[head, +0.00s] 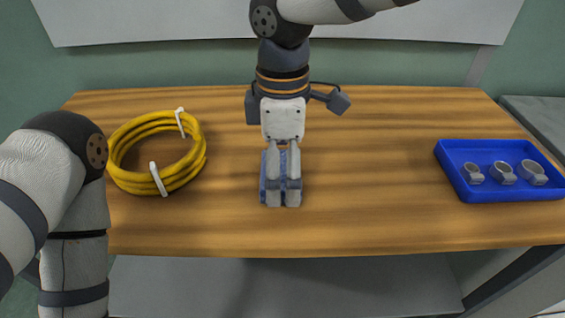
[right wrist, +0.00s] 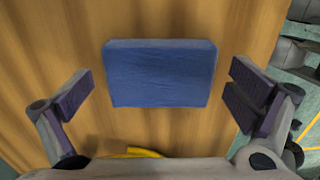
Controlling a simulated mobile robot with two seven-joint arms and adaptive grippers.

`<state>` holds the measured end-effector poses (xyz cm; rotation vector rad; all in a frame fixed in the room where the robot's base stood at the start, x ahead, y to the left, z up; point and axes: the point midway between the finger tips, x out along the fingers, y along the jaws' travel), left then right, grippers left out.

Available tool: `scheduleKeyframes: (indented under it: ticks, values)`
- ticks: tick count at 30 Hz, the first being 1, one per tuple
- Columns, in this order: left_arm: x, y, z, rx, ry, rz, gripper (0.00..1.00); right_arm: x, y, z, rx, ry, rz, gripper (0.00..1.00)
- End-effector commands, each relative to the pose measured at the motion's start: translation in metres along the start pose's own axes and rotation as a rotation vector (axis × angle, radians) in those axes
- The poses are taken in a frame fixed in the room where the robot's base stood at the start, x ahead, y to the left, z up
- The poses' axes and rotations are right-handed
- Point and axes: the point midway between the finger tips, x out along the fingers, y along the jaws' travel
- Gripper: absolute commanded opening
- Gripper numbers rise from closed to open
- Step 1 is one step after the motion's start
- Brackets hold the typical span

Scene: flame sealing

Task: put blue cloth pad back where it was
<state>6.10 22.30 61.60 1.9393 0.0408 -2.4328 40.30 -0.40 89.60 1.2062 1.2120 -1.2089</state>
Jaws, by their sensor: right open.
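The blue cloth pad (right wrist: 160,75) lies flat on the table, as the right wrist view shows. In the head view only parts of the pad (head: 263,188) show behind my right gripper (head: 282,198). My right gripper points down over it. In the right wrist view my right gripper (right wrist: 160,97) has its fingers spread wide, one on each side of the pad, with wood showing between each finger and the pad. My left arm is at the left edge of the head view; its gripper is out of the picture.
A coiled yellow cable (head: 196,168) with white ties lies on the left of the wooden table (head: 375,200). A blue tray (head: 500,149) with three grey ring clamps (head: 503,172) stands at the right. The table between the pad and the tray is clear.

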Motion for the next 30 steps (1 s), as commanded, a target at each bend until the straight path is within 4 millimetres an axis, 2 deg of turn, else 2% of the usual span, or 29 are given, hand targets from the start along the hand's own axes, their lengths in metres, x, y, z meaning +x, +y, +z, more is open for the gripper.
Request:
scheduleKeyframes:
  ticks: [2, 5, 12, 18, 22, 30]
  values:
    - [0.000, 0.000, 0.000, 0.000, -0.001, 0.000, 0.17, -0.002, 0.000, 0.000, 0.000, 0.000, 0.000, 1.00]
    - [-0.001, 0.000, 0.000, 0.000, 0.002, 0.000, 0.17, -0.017, 0.001, 0.000, 0.002, 0.001, 0.004, 1.00]
    - [-0.004, 0.000, -0.003, 0.000, 0.012, 0.000, 0.17, -0.082, 0.001, 0.000, 0.001, 0.001, 0.006, 1.00]
    - [-0.004, 0.000, -0.003, 0.000, 0.013, 0.001, 0.17, -0.117, 0.000, 0.000, 0.000, 0.000, 0.002, 1.00]
    - [-0.004, 0.000, -0.003, 0.000, 0.013, 0.000, 0.17, -0.122, 0.000, 0.000, -0.002, 0.000, -0.002, 1.00]
    - [-0.004, 0.000, -0.003, 0.000, 0.013, 0.000, 0.17, -0.122, 0.000, 0.000, -0.002, 0.000, -0.002, 1.00]
